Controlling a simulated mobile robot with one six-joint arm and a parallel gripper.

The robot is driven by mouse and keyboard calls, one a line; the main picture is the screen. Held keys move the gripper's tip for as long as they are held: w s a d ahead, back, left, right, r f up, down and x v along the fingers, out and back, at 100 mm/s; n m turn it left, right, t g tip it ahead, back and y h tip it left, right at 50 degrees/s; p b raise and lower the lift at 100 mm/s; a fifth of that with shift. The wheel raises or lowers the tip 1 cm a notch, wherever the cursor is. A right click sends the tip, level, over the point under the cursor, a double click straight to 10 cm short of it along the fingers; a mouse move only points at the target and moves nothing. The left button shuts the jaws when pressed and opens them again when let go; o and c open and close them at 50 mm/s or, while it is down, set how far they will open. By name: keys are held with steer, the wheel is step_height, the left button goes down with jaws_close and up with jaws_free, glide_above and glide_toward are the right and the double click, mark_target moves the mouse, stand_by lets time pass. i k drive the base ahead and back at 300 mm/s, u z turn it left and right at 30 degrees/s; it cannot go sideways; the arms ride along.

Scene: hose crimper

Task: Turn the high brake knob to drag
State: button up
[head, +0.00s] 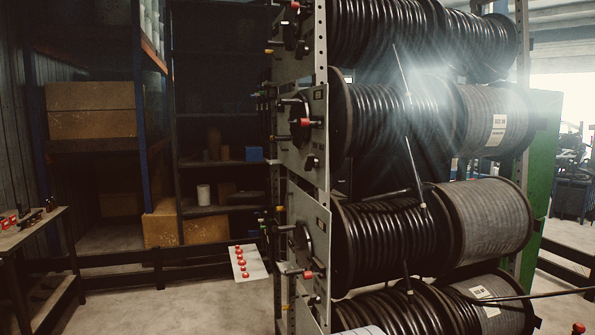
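A tall rack of hose reels carries grey side panels, seen edge-on at a steep angle in the head view. The upper panel (290,68) has dark round fittings and a small black knob (303,48). The middle panel (318,110) has a dark disc with a red-ended handle (305,122) and a small black knob (312,162) below it. The lower panel (318,200) has a similar disc and a red-ended handle (307,275). Which knob is the high brake knob, and any markings or settings, I cannot read. My gripper is not in view.
Large reels of black hose (385,125) fill the rack's right side. A white plate with several red buttons (244,263) stands left of the rack. A workbench (30,230) is at far left, shelves (215,212) behind. Floor between bench and rack is partly clear.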

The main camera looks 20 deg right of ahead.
mark_target(311, 161)
steer(key=z, duration=0.15)
steer(key=k, duration=0.4)
steer(key=u, duration=0.8)
steer(key=i, duration=1.9)
steer(key=z, duration=0.75)
